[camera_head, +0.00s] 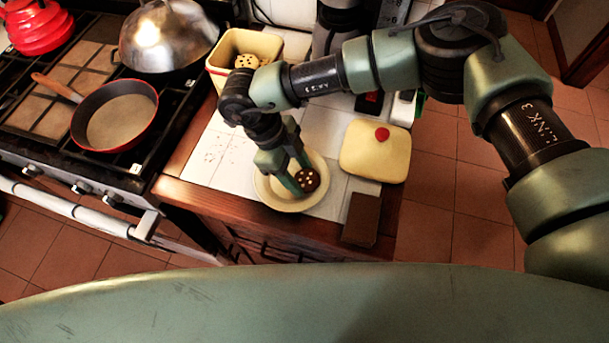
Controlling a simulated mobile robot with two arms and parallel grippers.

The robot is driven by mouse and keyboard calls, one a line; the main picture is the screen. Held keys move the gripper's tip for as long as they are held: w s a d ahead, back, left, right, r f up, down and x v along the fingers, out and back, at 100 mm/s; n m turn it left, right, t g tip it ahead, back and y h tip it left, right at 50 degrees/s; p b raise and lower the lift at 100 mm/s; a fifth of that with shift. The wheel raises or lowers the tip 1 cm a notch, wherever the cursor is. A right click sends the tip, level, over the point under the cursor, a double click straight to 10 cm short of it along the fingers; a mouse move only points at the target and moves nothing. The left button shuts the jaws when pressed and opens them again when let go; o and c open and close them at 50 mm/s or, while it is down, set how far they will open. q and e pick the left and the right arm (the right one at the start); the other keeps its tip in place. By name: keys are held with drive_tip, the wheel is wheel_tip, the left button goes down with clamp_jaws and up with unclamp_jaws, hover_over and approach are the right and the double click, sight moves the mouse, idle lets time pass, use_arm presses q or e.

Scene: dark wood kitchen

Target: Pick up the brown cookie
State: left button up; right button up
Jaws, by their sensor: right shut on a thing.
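The brown cookie (309,179) is round and dark with pale spots. It is at the right side of a cream plate (268,196) near the counter's front edge. My right gripper (300,182) reaches down over the plate and is shut on the brown cookie. Its fingers hide part of the cookie's left side. I cannot tell whether the cookie touches the plate. My left gripper is not in view.
A cream tub (216,68) with pale cookies (247,62) stands behind. A yellow lid with a red knob (375,152) lies right of the plate. A brown block (361,220) is at the counter's corner. A red pan (115,116) is on the stove at left.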

sight(298, 177)
wheel_tip(298, 177, up, 20)
drive_tip(key=b, duration=0.4)
drive_tip(key=shift+b, duration=0.3)
